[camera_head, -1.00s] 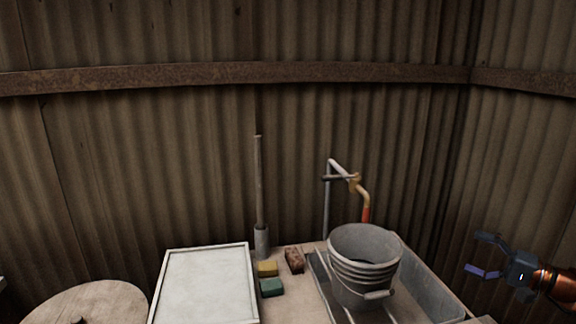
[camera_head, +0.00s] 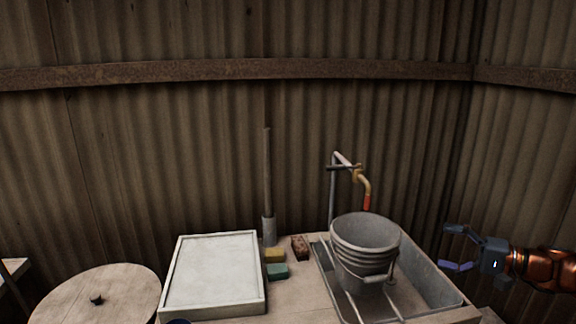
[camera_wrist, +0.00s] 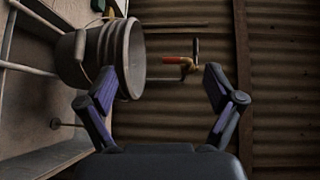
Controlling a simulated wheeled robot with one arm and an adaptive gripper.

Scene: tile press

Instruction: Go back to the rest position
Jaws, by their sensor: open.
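My gripper (camera_head: 455,247) is at the right in the head view, to the right of the sink and apart from everything there. Its fingers point left, and they are spread with nothing between them. The wrist view also shows my gripper (camera_wrist: 155,92) open and empty, with the picture turned on its side. Beyond the fingers there are the grey bucket (camera_wrist: 118,58) and the tap (camera_wrist: 185,65). In the head view the bucket (camera_head: 366,245) stands upright on bars over the sink, below and in front of the tap (camera_head: 362,180).
A white-topped framed tray (camera_head: 212,270) lies left of a yellow sponge (camera_head: 275,255), a green sponge (camera_head: 278,271) and a brown brick-like block (camera_head: 300,247). A round wooden lid (camera_head: 115,285) is at the lower left. The metal sink (camera_head: 437,285) has a raised wall. Corrugated walls (camera_head: 180,150) close off the back and right.

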